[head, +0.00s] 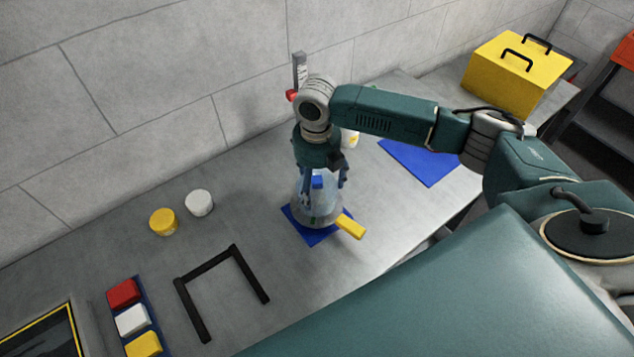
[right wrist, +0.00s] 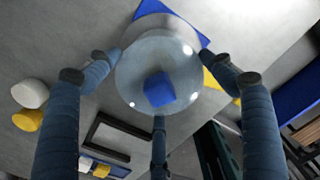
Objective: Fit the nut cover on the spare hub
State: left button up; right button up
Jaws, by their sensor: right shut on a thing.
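My right gripper (head: 322,188) points down over the small blue mat (head: 312,238), its fingers shut around a clear, dome-like cover with a blue block at its top. I take this cover (right wrist: 133,75) to be the nut cover; its blue block (right wrist: 159,90) shows between the fingers in the right wrist view. A pale round body (head: 318,216), probably the spare hub, stands on the mat directly below. The fingers and cover partly hide it, and I cannot tell whether the cover touches it. A yellow bar (head: 350,226) sticks out at its right. My left gripper is not in view.
A yellow cap (head: 163,222) and a white cap (head: 199,203) stand left. A black frame (head: 222,290) and a rack of red, white and yellow blocks (head: 132,320) lie nearer. A larger blue mat (head: 422,162) and yellow case (head: 512,72) are right. The wall bounds the back.

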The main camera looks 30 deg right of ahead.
jog(key=shift+f, duration=0.5)
jog(key=o, duration=0.9)
notch_tip(320, 180, up, 6)
jog(key=p, duration=0.5)
jog(key=shift+r, duration=2.5)
jog(key=shift+s+f, duration=0.1)
